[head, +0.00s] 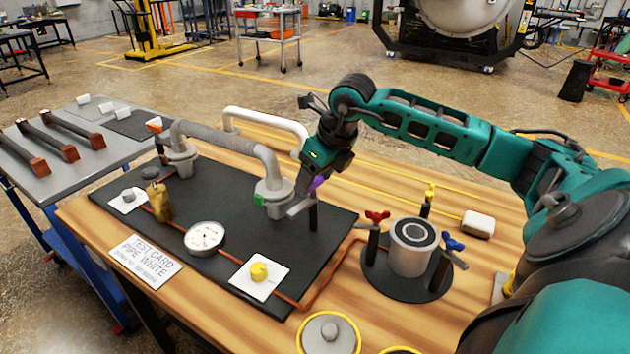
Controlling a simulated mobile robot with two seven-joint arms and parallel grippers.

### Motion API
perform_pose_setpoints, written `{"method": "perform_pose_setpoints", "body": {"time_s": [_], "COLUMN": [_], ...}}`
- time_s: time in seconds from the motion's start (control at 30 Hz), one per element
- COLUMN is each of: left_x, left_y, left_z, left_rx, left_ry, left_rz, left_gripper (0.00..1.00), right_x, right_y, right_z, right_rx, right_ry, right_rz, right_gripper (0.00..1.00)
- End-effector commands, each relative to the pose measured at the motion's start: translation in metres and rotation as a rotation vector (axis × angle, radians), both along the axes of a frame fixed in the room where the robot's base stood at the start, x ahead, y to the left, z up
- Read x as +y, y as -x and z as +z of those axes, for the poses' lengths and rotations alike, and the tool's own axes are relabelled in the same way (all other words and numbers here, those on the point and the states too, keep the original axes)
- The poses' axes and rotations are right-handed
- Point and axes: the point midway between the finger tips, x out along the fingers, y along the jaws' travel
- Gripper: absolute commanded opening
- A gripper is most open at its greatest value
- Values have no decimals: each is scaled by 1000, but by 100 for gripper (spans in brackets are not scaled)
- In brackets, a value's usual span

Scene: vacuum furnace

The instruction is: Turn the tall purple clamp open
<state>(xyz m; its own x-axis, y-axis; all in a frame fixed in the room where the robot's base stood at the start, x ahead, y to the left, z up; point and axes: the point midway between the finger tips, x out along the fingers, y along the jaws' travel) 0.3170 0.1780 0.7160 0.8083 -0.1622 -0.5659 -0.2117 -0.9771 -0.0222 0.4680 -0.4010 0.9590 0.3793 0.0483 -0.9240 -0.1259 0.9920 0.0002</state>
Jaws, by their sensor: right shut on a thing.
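The tall purple clamp (318,183) stands upright on a dark post near the right edge of the black mat, just right of the grey pipe's end. Only a small purple part of its top shows, because my right gripper (312,187) covers most of it. My right gripper reaches in from the right, points down and is shut on the purple clamp. A grey bar sticks out low to the left beside it. My left gripper is not in view.
A grey pipe (225,138) and a white pipe (270,117) arch behind the clamp. A metal cylinder (411,247) with red (377,216), blue (453,244) and yellow (430,191) clamps stands to the right. A gauge (204,238) and yellow knob (259,271) are in front.

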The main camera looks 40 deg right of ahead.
Motion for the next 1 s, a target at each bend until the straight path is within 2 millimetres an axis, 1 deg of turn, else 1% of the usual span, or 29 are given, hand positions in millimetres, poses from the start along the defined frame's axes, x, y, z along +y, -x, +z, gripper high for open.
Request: {"method": "perform_pose_setpoints", "body": {"time_s": [0.13,0.4,0.87,0.9,1.0], "left_x": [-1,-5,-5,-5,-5], "left_y": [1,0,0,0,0], "left_z": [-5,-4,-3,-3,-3], "left_rx": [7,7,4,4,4], "left_ry": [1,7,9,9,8], "left_rz": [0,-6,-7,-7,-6], "left_gripper": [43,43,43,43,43], "right_x": [-1,-1,-1,-1,-1], "right_y": [-1,-1,-1,-1,-1], "right_z": [0,1,1,1,1], "right_rx": [-3,-2,-2,-2,-2], "right_ry": [0,0,1,1,1], "right_rz": [76,159,174,174,173], "right_gripper": [9,9,9,67,77]}}
